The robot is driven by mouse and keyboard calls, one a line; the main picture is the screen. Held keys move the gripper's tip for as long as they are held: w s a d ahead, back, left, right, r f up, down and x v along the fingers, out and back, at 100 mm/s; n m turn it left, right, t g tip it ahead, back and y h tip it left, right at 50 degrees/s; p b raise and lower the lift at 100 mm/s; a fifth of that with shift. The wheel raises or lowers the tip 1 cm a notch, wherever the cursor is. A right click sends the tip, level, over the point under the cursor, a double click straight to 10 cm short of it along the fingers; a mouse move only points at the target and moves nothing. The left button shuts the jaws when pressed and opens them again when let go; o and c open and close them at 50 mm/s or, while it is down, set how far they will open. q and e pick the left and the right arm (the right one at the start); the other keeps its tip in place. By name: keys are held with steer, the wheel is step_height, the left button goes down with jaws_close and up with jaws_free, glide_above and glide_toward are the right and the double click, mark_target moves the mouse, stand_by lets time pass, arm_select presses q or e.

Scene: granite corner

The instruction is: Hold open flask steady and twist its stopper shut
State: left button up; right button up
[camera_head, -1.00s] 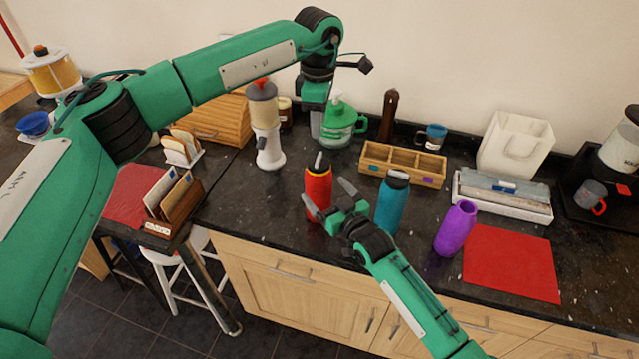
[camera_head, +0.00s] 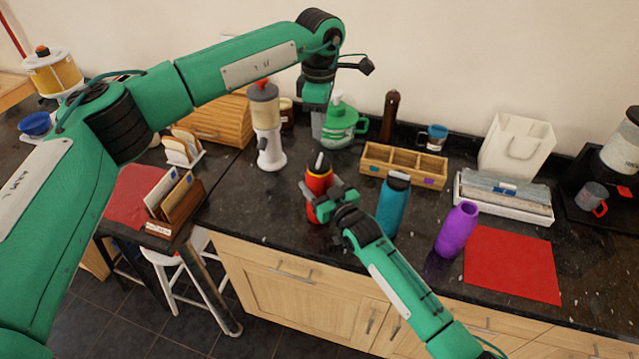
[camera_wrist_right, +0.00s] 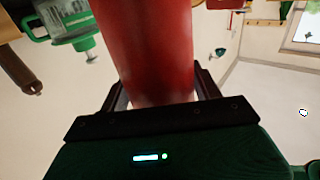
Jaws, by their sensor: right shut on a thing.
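I cannot tell how tightly the stopper sits. My right gripper (camera_head: 320,199) is shut around the flask's body, and its fingers partly hide it. In the right wrist view the red body (camera_wrist_right: 148,50) fills the space between the fingers (camera_wrist_right: 165,92). My left gripper (camera_head: 317,122) hangs pointing down behind the red flask, near the green pump bottle, apart from the flask. Its finger gap does not show clearly.
A teal flask (camera_head: 391,205) with a dark lid and a purple flask (camera_head: 457,230) stand to the right. A wooden divided box (camera_head: 404,166), a green pump bottle (camera_head: 340,127) and a white dispenser (camera_head: 268,140) stand behind. A red mat (camera_head: 512,265) lies at right.

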arm_select(q)
steer(key=o, duration=0.7)
steer(key=shift+a, duration=0.2)
steer(key=g+h, duration=0.1)
steer(key=h, duration=0.3)
glide_toward(318, 159)
steer(key=shift+m, duration=0.3)
steer(key=x, duration=0.8)
steer(key=shift+w, duration=0.1)
steer(key=c, duration=1)
